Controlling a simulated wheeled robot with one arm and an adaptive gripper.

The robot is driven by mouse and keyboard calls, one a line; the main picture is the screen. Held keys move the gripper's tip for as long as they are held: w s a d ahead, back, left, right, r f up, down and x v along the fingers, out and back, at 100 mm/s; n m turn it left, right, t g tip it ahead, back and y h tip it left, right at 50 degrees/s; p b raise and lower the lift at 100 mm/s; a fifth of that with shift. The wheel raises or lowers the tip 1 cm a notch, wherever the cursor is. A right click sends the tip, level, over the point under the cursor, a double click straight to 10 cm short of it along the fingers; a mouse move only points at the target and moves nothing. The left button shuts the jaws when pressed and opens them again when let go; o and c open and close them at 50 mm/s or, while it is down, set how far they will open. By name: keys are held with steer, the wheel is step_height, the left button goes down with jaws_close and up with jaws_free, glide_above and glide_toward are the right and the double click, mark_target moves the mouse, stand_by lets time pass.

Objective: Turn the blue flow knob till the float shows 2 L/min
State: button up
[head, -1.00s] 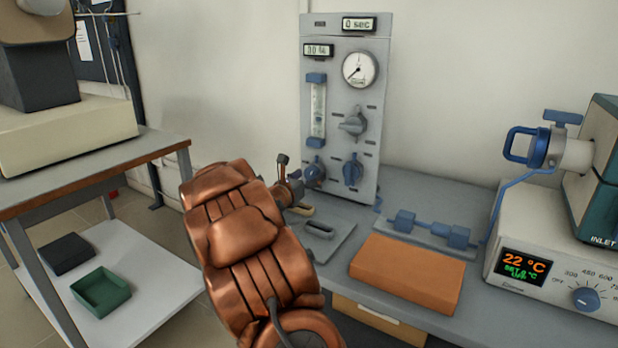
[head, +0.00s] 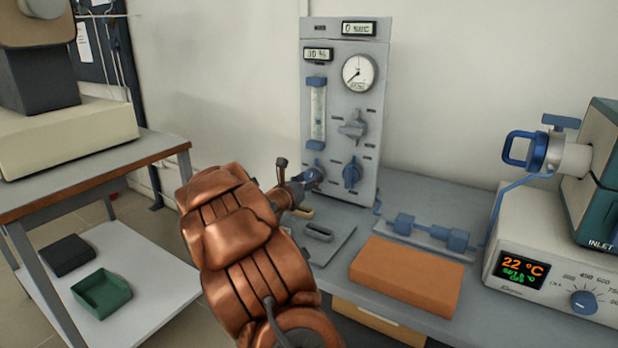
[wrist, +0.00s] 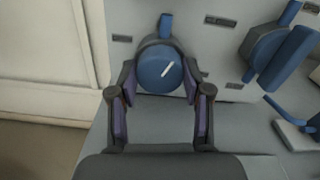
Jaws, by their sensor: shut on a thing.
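The blue flow knob (head: 314,175) is at the lower left of the grey gas panel (head: 364,200), under the flow tube (head: 317,115). In the wrist view the blue knob (wrist: 160,71) faces me, its white mark slanting up to the right. My gripper (wrist: 163,78) is shut on the knob, one finger on each side. In the head view my gripper (head: 303,181) reaches the knob from the left, and my arm hides part of the bench. The float's height in the tube is too small to read.
A second blue knob (head: 352,172) is close to the right, with a grey valve handle (head: 353,126) above it. A round gauge (head: 359,72) sits higher. An orange block (head: 406,275) and a furnace (head: 555,262) stand on the bench to the right.

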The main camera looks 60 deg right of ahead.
steer(key=shift+r+n+p, duration=0.1)
steer(key=shift+n+p, duration=0.2)
steer(key=shift+p, duration=0.35)
steer(key=shift+f, duration=0.2)
steer(key=o, duration=1.2)
steer(key=shift+c, duration=0.2)
steer(key=a, duration=1)
steer(key=shift+s+a, duration=0.25)
steer(key=shift+a, duration=0.75)
steer(key=shift+r, duration=0.1)
